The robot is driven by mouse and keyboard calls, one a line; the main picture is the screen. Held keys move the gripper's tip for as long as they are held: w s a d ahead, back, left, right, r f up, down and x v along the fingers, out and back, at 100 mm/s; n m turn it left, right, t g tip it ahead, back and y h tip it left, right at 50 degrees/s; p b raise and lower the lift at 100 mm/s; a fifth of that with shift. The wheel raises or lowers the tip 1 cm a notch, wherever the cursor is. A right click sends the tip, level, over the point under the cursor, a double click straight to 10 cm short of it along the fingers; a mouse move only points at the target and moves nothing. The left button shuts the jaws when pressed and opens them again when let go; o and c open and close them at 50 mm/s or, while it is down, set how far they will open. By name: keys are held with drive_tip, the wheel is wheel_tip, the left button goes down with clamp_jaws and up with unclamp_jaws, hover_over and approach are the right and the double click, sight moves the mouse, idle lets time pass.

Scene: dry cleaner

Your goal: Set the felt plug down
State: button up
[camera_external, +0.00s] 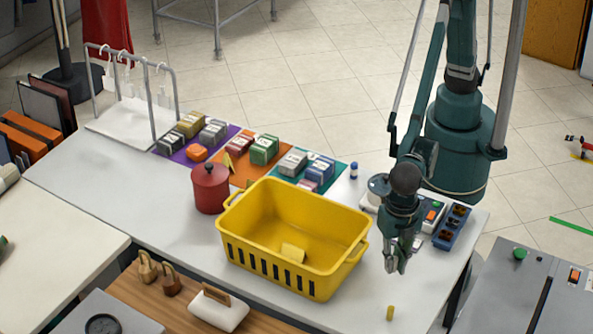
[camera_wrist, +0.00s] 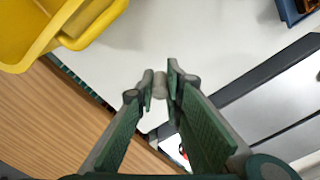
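My gripper (camera_external: 398,262) hangs over the right end of the white table, to the right of the yellow basket. In the wrist view, my gripper's fingertips (camera_wrist: 160,86) are close together on a small, rounded grey-beige piece (camera_wrist: 160,90), which looks like the felt plug. Its lower part is hard to make out, and in the outside view the fingers mostly hide it. It appears to be above the table, apart from the basket. A small yellow cylinder (camera_external: 390,312) stands near the front edge of the table, below my gripper in the outside view.
The yellow basket (camera_external: 238,245) holds a pale yellow block (camera_external: 293,253). A red lidded pot (camera_external: 210,188) stands behind it. A blue tray (camera_external: 452,228) and a small control box (camera_external: 432,215) are at the back right. White tabletop around my gripper is mostly clear.

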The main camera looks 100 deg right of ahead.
wheel_tip(320, 180, up, 13)
drive_tip(key=shift+w+d+f, duration=0.1)
drive_tip(key=shift+f, duration=0.1)
drive_tip(key=w+d, duration=2.2)
drive_tip(key=w+d+n+p, duration=0.1)
drive_tip(key=w+d, duration=0.5)
drive_tip(key=d, duration=0.6)
drive_tip(key=w+d, duration=0.6)
drive_tip(key=d, duration=0.6)
drive_tip(key=shift+w+f, duration=0.2)
drive_tip(key=shift+f, duration=2.45)
wheel_tip(320, 180, down, 14)
drive_tip(key=shift+a+r+b, duration=0.1)
drive_tip(key=shift+r+b, duration=0.1)
drive_tip(key=shift+b, duration=0.3)
